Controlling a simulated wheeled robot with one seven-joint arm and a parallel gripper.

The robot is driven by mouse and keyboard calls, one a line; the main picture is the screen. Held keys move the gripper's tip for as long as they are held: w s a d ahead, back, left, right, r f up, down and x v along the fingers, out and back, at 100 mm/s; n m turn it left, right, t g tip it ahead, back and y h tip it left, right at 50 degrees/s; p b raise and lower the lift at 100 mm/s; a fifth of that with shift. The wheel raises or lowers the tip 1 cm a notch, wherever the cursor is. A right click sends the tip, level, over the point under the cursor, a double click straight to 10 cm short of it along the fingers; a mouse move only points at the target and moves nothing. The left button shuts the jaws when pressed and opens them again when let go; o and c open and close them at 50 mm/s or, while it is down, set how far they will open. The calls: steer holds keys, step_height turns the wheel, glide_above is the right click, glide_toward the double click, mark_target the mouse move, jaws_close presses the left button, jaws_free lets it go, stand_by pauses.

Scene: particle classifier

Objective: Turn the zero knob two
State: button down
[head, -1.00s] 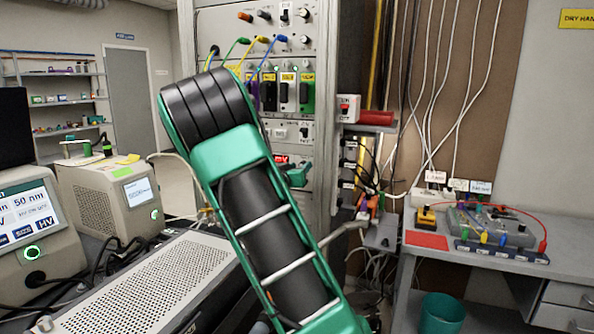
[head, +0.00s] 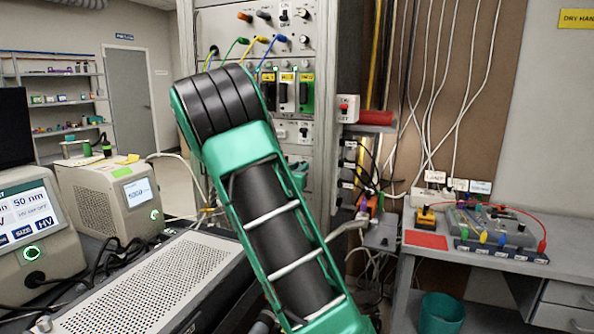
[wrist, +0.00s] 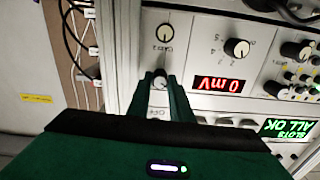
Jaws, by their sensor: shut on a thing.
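In the wrist view, which looks upside down, my gripper (wrist: 161,75) is shut on a small knob (wrist: 160,83) on the rack panel. The fingers cover most of this knob, and its label is partly hidden, so I cannot read it fully. A black knob (wrist: 164,32) with a white pointer, labelled like GAIN 2, sits just above it in the picture. A red display (wrist: 219,84) to the right reads 0 mV. In the head view my arm covers much of the rack (head: 322,75), and the gripped knob is hidden.
A numbered knob (wrist: 237,47) and more small knobs (wrist: 297,50) sit right of the gripper. A green screen (wrist: 290,128) reads ALL OK. Cables (wrist: 78,45) hang left of the panel. A perforated grey box (head: 165,280) and a bench (head: 480,265) flank my arm.

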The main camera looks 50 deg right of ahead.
steer(key=c, duration=1.6)
jaws_free()
steer(key=shift+w+a, duration=0.25)
steer(key=shift+w, duration=0.15)
steer(key=shift+s+d, duration=0.1)
steer(key=shift+s, duration=0.05)
steer(key=shift+s, duration=0.1)
steer(key=v, duration=1)
steer(key=shift+a+f, duration=0.15)
steer(key=shift+a, duration=0.2)
